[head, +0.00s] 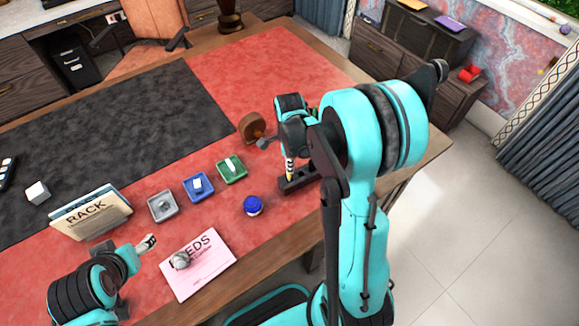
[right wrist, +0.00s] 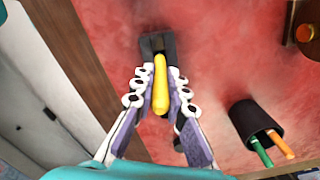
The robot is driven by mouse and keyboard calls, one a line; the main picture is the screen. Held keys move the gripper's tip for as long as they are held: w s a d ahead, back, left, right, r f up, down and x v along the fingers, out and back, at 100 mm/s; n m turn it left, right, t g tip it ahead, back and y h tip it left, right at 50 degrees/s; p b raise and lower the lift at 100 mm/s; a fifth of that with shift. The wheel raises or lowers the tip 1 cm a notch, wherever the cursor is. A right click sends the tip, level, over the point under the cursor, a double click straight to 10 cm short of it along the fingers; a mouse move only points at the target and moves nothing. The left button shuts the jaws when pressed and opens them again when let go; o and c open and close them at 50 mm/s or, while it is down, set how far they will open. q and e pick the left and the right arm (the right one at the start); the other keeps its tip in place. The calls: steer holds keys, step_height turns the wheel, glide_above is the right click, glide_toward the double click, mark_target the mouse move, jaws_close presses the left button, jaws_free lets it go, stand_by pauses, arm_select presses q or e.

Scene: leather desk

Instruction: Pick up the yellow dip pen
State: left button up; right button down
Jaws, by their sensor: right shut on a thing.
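The yellow dip pen (right wrist: 160,84) lies between the two fingers of my right gripper (right wrist: 160,90) in the right wrist view. The gripper is shut on it. In the head view a small yellow bit of the pen (head: 289,178) shows below my right gripper (head: 290,165), by the dark pen rest (head: 302,181). The dark rest (right wrist: 157,43) is at the pen's far end in the wrist view; I cannot tell whether they touch. My left gripper (head: 148,243) is over the desk at lower left, beside the pink paper; its opening is unclear.
Green (head: 238,178), blue (head: 203,196) and grey (head: 163,216) trays stand left of the rest. A blue jar (head: 253,206) is near the front. A pink paper (head: 213,262) lies front left. In the wrist view a black cup (right wrist: 246,117) holds green and orange sticks.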

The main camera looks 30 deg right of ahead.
arm_select(q)
step_height(320, 180, up, 4)
steer(key=p, duration=0.3)
steer(key=shift+f, duration=0.15)
arm_select(e)
steer(key=s+d+r, duration=0.6)
steer(key=s+r, duration=0.2)
steer(key=s, duration=0.1)
steer(key=shift+s+d+r, duration=0.15)
steer(key=shift+s+d, duration=0.1)
steer(key=shift+s, duration=0.15)
stand_by(0.7)
